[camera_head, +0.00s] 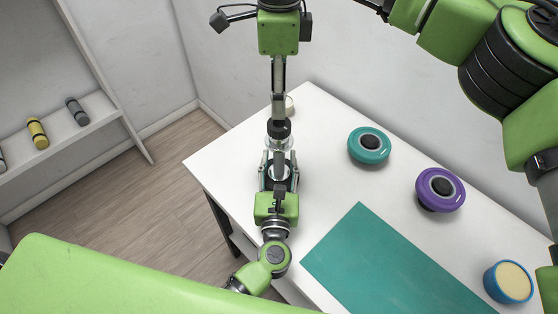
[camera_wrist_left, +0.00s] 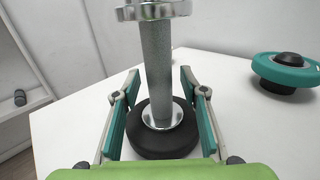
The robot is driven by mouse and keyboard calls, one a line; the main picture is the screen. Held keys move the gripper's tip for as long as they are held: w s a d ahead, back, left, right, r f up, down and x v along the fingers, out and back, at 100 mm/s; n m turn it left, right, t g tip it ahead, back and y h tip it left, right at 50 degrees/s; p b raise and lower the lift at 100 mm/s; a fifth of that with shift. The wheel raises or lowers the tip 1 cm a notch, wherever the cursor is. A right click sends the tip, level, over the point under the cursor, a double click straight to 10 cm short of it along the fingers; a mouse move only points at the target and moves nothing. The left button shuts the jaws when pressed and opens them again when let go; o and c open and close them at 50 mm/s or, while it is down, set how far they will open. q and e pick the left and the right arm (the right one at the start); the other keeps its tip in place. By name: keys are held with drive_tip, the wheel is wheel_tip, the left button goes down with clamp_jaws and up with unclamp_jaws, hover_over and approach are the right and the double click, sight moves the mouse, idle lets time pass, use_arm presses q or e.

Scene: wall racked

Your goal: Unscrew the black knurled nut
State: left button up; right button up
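An upright grey post with a silver knurled disc (camera_wrist_left: 152,10) rises from a round black base (camera_wrist_left: 150,150) on the white table. In the head view a black knob-like part, probably the nut (camera_head: 278,129), tops the post above a shiny ring. My left gripper (camera_head: 279,168) reaches in low from the front. Its two fingers (camera_wrist_left: 160,95) stand apart on either side of the post, with visible gaps. My right gripper (camera_head: 278,112) points down from above, its fingertips at the black part. I see its fingers nearly edge-on, so their closure on it is hidden.
A teal round piece (camera_head: 369,146), a purple one (camera_head: 440,189) and a blue-rimmed cup (camera_head: 508,282) stand to the right. A teal mat (camera_head: 380,265) lies at front. A small pale object sits behind the post. A shelf (camera_head: 60,136) with cylinders is at left.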

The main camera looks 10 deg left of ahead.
use_arm(q)
drive_tip(key=shift+w, duration=0.1)
drive_tip(key=shift+c, duration=0.5)
clamp_jaws()
